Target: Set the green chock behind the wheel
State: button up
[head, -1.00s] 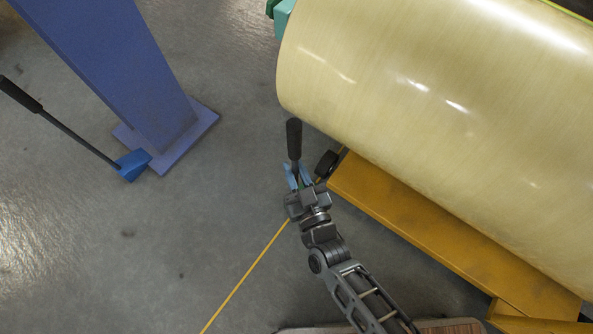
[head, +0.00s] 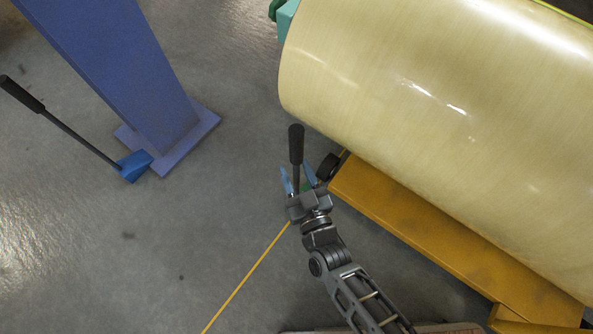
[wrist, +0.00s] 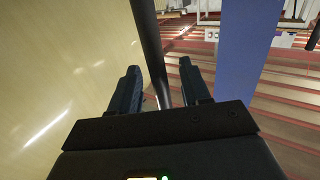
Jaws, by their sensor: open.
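The green chock (head: 306,189) is mostly hidden under my gripper; only a bit of green shows in the head view. Its long handle with a black grip (head: 296,145) stands up beside the cart's black wheel (head: 327,167). My gripper (head: 299,179) is open, with its blue fingers spread on either side of the handle. In the wrist view, the dark handle shaft (wrist: 151,50) passes between the two open fingers (wrist: 165,85). I cannot tell whether the chock touches the wheel.
The yellow cart (head: 400,215) carries a large cream roll (head: 430,120) on the right. A blue chock (head: 133,165) with a long handle leans near the foot of a blue column (head: 120,70). A yellow line (head: 247,278) crosses the floor.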

jog(key=p+v, duration=0.2)
jog(key=v, duration=1)
jog(key=shift+p, duration=0.35)
jog(key=shift+r, duration=0.1)
jog(key=s+d+r+m+h, duration=0.2)
jog(key=s+d+r, duration=0.7)
jog(key=s+d, duration=0.15)
jog(key=s+d+r+m+g+h, duration=0.1)
jog(key=s+d+r, duration=0.2)
jog(key=r, duration=0.6)
jog(key=s+d+r+g+h, duration=0.1)
jog(key=s+r, duration=0.4)
jog(key=r, duration=0.5)
jog(key=d+h, duration=0.1)
jog(key=d, duration=0.1)
jog(key=shift+s+d+m+h, duration=0.3)
jog(key=shift+d+m, duration=0.05)
jog(key=shift+m, duration=0.05)
jog(key=shift+r, duration=0.1)
